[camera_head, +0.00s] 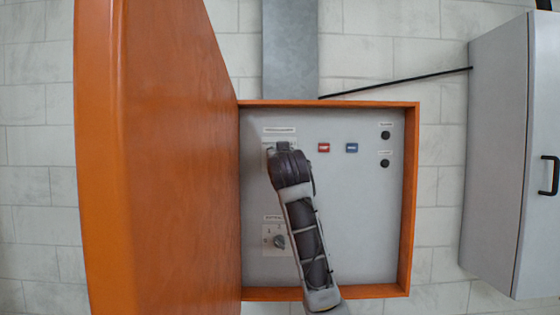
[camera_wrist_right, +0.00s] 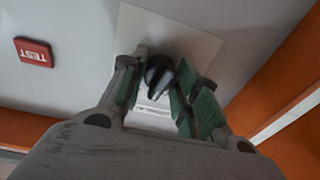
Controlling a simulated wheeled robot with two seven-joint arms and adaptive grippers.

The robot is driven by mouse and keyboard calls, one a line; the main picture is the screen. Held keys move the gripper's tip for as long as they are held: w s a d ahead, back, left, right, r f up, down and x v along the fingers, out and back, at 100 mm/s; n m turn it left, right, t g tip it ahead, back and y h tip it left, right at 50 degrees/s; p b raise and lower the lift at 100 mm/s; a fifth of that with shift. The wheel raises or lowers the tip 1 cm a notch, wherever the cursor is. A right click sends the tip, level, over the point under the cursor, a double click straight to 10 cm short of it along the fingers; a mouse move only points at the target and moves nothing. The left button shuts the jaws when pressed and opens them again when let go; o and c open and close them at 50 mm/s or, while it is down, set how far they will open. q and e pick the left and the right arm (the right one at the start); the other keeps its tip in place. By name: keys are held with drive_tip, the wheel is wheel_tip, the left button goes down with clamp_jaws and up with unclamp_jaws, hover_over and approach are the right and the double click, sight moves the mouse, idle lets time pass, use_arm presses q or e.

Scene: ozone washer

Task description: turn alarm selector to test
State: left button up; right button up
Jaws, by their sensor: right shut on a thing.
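In the right wrist view, a black selector knob (camera_wrist_right: 158,72) on a pale plate (camera_wrist_right: 190,38) sits between the green-padded fingers of my right gripper (camera_wrist_right: 160,84), which is shut on it. In the head view, my right gripper (camera_head: 283,148) reaches up from below to the upper selector of the grey panel (camera_head: 350,225) and covers its knob. A lower selector (camera_head: 279,241) shows left of my arm. The labels above both selectors are too small to read, so I cannot tell the alarm selector by name. My left gripper is not in view.
A red button (camera_head: 323,147) and a blue button (camera_head: 351,147) are right of my gripper. The red one reads TEST in the right wrist view (camera_wrist_right: 33,52). The orange cabinet door (camera_head: 165,160) stands open at left. A grey cabinet (camera_head: 500,155) hangs at right.

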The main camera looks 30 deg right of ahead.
drive_tip(key=m, duration=0.2)
drive_tip(key=m+b, duration=0.1)
drive_tip(key=m, duration=0.1)
drive_tip(key=shift+a+f, duration=0.1)
drive_tip(key=shift+f, duration=0.1)
drive_tip(key=shift+w+m+h+b, duration=0.1)
drive_tip(key=shift+m+h+b, duration=0.3)
drive_tip(key=shift+m, duration=1.4)
drive_tip(key=shift+g, duration=0.3)
drive_tip(key=o, duration=1)
drive_tip(key=shift+o, duration=0.2)
drive_tip(key=shift+r, duration=0.1)
